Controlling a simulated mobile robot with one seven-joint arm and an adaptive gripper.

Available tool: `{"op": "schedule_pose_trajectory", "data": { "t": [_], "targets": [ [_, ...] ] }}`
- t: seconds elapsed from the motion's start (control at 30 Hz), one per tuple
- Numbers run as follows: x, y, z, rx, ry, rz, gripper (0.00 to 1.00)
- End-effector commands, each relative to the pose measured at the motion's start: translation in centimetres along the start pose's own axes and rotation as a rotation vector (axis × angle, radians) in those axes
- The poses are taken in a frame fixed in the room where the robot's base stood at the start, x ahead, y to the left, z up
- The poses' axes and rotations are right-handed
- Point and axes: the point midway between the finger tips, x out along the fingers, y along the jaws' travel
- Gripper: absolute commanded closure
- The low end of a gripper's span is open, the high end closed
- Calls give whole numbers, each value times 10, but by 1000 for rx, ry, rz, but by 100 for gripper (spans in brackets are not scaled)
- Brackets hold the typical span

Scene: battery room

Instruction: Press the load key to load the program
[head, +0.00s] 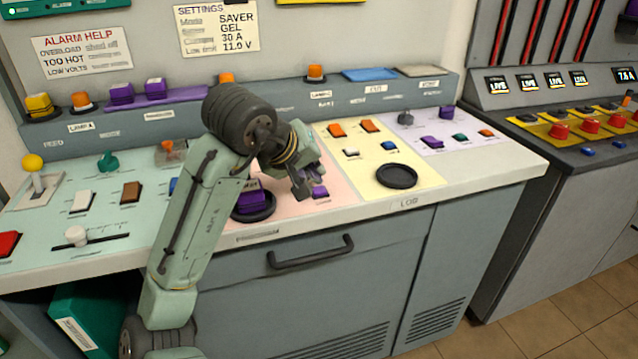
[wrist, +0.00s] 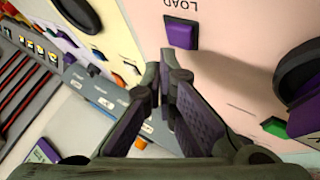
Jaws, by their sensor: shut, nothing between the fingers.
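The load key is a small purple square button (wrist: 181,33) on the pink panel, with the word LOAD upside down beside it in the wrist view. In the head view a purple key (head: 320,193) sits on the pink panel just right of my gripper (head: 303,188). My gripper also shows in the wrist view (wrist: 165,75), with its fingertips together and nothing between them. The fingertips are close to the load key in the picture, with bare panel showing between. I cannot tell how high they are above the panel.
A purple block (head: 250,202) sits in a black ring left of my gripper. Orange buttons (head: 336,130) and a raised ledge (head: 200,110) lie behind. A drawer handle (head: 310,254) juts from the front.

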Motion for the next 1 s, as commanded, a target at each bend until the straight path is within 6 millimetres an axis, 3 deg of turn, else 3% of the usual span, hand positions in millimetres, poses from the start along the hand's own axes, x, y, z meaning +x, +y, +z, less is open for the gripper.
{"op": "schedule_pose_trajectory", "data": {
  "t": [0.37,0.8,1.0],
  "targets": [
    [-2,2,-2,0,1,1,100],
    [-32,24,-24,-1,1,1,100],
    [-36,26,-26,-1,0,1,100]
  ]
}}
